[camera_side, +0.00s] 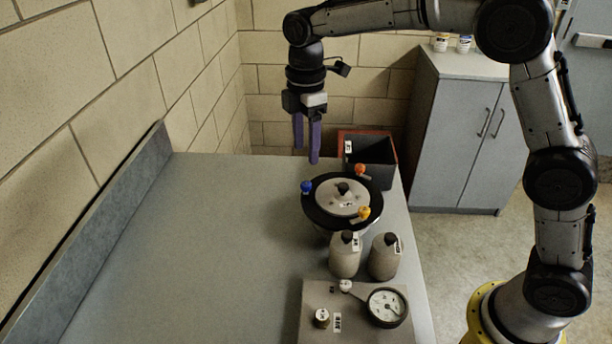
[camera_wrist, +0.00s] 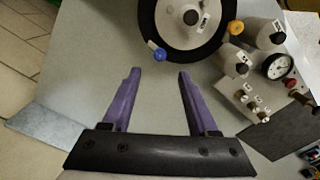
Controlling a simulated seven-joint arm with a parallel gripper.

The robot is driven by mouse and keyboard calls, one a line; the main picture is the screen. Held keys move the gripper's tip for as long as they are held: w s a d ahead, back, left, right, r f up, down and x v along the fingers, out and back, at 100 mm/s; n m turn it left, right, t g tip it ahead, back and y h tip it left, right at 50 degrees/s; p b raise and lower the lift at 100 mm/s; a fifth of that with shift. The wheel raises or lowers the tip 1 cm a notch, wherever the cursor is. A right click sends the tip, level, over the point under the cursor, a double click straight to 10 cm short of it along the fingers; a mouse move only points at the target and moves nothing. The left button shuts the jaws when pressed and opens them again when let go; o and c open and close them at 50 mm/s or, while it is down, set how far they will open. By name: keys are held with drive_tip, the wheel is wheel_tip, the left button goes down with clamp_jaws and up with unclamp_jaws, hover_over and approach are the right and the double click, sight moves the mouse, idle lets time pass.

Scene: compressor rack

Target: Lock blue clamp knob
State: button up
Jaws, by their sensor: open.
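The blue clamp knob (camera_side: 306,187) sits on the left rim of a round black-rimmed vessel (camera_side: 318,213) with a pale lid. In the wrist view the blue knob (camera_wrist: 159,54) shows at the lower left of the vessel's rim, ahead of the fingertips. My gripper (camera_side: 306,158) hangs pointing down above and behind the vessel, apart from the knob. Its two purple fingers are spread with nothing between them, as the wrist view (camera_wrist: 159,72) also shows. An orange knob (camera_side: 360,170) and a yellow knob (camera_side: 364,212) sit on the same rim.
Two grey bottles with dark caps (camera_side: 345,258) (camera_side: 384,260) stand in front of the vessel. A panel with a gauge (camera_side: 386,307) and small knobs is nearer. A dark bin (camera_side: 371,163) stands behind. The table's left part is clear, with a wall beyond.

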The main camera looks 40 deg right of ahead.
sight(306, 183)
wheel_tip(306, 183, down, 8)
drive_tip(key=shift+f, duration=0.2)
clamp_jaws()
idle(0.4)
